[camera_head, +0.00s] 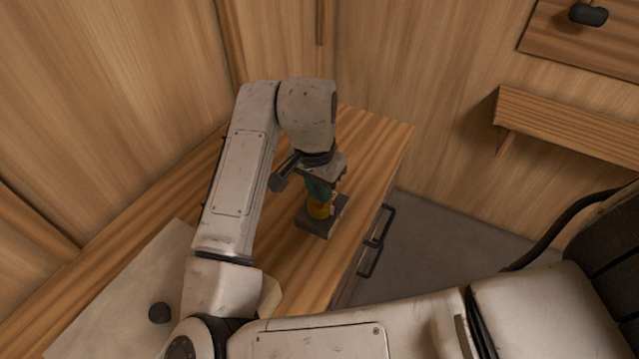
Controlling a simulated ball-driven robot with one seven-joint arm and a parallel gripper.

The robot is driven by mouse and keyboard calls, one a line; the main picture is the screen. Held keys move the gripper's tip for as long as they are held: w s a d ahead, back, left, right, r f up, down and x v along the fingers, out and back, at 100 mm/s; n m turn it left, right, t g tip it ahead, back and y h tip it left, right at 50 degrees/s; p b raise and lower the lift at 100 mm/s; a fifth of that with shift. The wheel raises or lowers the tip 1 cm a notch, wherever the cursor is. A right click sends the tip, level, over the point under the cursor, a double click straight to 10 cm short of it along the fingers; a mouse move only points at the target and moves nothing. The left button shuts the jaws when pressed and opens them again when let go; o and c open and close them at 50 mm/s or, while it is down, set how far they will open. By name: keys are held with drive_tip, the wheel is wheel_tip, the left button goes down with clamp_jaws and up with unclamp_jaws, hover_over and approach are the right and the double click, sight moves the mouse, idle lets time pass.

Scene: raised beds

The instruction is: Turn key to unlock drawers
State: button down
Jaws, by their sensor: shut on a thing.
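My gripper (321,190) points down over the wooden cabinet top and is shut on the upper end of the key. The key (319,209) shows as a small yellow-brass piece below the fingers, and its upper part is hidden by them. It stands on a dark, flat block (313,227) that lies on the cabinet top near its front edge. I cannot tell how far the key is turned. The drawers show only as a sliver of front with dark bar handles (376,241), at the right side of the cabinet.
The wooden cabinet top (375,150) is bare behind the block. A pale board (120,290) with a dark knob (159,313) lies at lower left. A wooden shelf (570,125) is on the right wall. Grey floor (440,250) is open beside the drawers.

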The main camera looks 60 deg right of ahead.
drive_tip(key=shift+f+m+b, duration=0.15)
drive_tip(key=shift+m+b, duration=0.25)
drive_tip(key=shift+m, duration=0.8)
drive_tip(key=shift+m+g, duration=0.3)
drive_tip(key=shift+m, duration=0.6)
drive_tip(key=shift+m+b, duration=0.65)
drive_tip(key=shift+m, duration=0.35)
drive_tip(key=shift+m+y+b, duration=0.3)
drive_tip(key=shift+m+b, duration=0.05)
drive_tip(key=shift+m, duration=1.05)
